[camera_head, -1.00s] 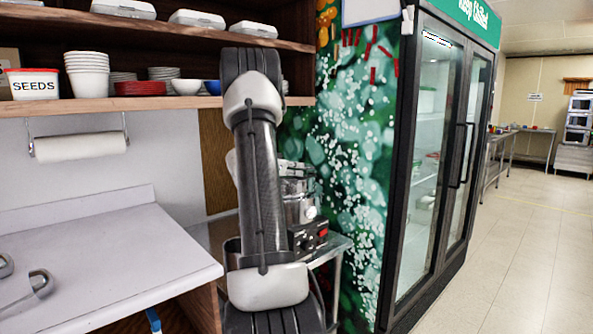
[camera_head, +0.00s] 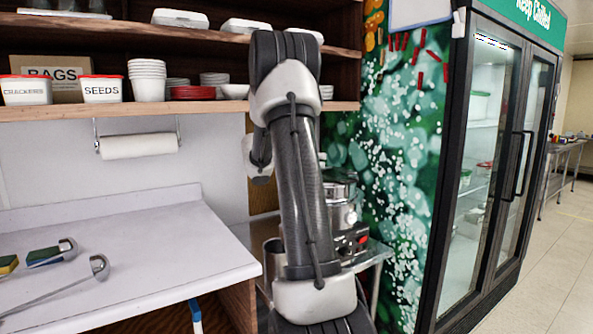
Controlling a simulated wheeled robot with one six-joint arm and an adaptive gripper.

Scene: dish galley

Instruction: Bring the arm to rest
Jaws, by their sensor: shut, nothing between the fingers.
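My arm stands upright in the middle of the head view, its black and pale grey links raised in front of the shelves. A part of its far end shows behind the upper link, on the left. My gripper itself does not show; it is out of frame or hidden behind the arm. I see nothing held.
A white counter (camera_head: 150,250) on the left bears ladles (camera_head: 99,267) and a sponge (camera_head: 45,256). Above are a paper towel roll (camera_head: 138,145) and a loaded shelf (camera_head: 60,111). A steel appliance (camera_head: 341,205) stands behind my arm.

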